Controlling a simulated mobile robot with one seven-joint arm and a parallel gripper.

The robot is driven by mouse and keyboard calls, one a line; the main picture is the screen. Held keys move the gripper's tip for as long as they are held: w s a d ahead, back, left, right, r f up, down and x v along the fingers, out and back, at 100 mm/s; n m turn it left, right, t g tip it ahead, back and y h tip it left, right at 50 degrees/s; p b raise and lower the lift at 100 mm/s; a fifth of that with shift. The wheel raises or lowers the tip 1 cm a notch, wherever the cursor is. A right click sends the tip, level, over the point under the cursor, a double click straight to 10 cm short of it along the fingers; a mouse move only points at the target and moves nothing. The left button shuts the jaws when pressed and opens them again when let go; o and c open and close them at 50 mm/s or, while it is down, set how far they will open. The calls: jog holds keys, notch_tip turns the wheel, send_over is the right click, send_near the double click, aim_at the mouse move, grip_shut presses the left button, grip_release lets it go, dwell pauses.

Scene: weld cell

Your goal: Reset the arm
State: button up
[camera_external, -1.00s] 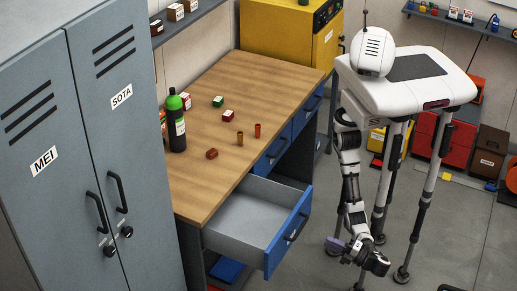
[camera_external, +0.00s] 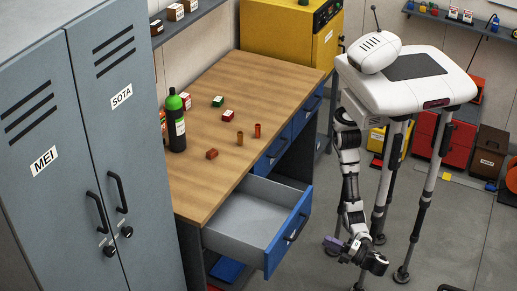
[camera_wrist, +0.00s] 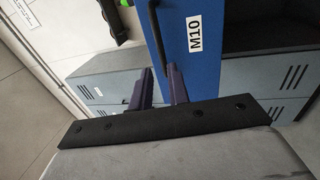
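My arm hangs down in front of the legs of my body in the external view. My gripper (camera_external: 334,243) is low, to the right of the open drawer (camera_external: 268,237) and apart from its blue front. In the wrist view, the two dark purple fingers of my gripper (camera_wrist: 159,88) stand apart with nothing held between them. Beyond them is a blue drawer front (camera_wrist: 190,60) with an M10 label and a black handle (camera_wrist: 157,38). I cannot tell exactly how far the fingertips are from the handle.
The wooden workbench (camera_external: 240,95) carries a green-topped bottle (camera_external: 176,125) and several small parts. Grey lockers (camera_external: 90,150) stand at the left. A yellow cabinet (camera_external: 280,30) is at the back. Red and brown boxes stand at the right. The floor in front of the drawer is open.

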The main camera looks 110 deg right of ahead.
jog(key=p+x, duration=0.6)
jog(key=x, duration=0.5)
jog(key=shift+p, duration=0.3)
jog(key=shift+w+d+r, duration=0.1)
jog(key=b, duration=0.8)
send_near(301, 226)
jog(key=shift+f+p+x, duration=0.15)
jog(key=shift+p+x, duration=2.1)
jog(key=shift+x, duration=0.2)
jog(key=shift+f+p+x, duration=0.2)
jog(key=shift+p+x, duration=2)
jog(key=shift+x, duration=0.25)
jog(key=shift+w, duration=0.15)
